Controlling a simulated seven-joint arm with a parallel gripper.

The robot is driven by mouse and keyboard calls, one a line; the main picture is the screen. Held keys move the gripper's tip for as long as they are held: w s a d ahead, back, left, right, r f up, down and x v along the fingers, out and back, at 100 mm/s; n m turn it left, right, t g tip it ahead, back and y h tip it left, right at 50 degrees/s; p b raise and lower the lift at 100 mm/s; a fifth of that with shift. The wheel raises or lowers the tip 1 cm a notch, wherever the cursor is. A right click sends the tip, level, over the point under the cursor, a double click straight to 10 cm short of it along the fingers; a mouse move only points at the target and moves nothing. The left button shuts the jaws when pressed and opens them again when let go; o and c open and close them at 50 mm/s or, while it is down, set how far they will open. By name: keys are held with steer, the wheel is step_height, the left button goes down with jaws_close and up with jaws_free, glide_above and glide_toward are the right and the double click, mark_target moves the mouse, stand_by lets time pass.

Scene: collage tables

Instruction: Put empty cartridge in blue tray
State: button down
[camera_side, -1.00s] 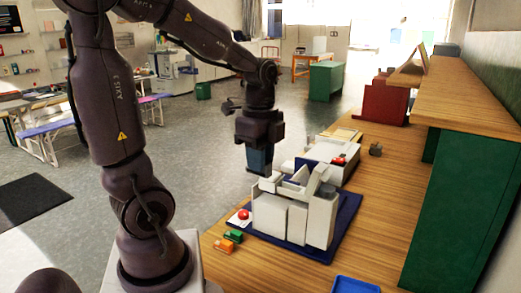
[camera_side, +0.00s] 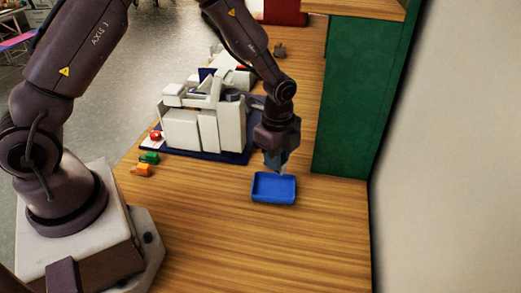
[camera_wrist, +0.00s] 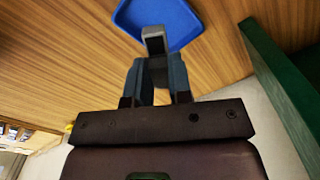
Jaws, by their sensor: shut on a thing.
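The blue tray (camera_side: 274,189) lies on the wooden table to the right of the white machine. It also shows in the wrist view (camera_wrist: 186,22), partly cut off by the top edge. My gripper (camera_side: 277,163) points down just above the tray's far edge. In the wrist view my gripper (camera_wrist: 158,75) is shut on a grey cartridge (camera_wrist: 154,44), which sticks out beyond the fingertips and overlaps the tray in the picture. The cartridge is mostly hidden in the side view. Whether it touches the tray I cannot tell.
The white machine (camera_side: 181,131) stands on a dark blue mat (camera_side: 240,154). A green cabinet panel (camera_side: 345,110) rises close right of my gripper. The front table is clear.

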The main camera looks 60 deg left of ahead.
steer(key=shift+f, duration=3.35)
steer(key=c, duration=1)
jaws_free()
steer(key=shift+o, duration=0.2)
steer(key=shift+r, duration=0.1)
steer(key=shift+r, duration=2.9)
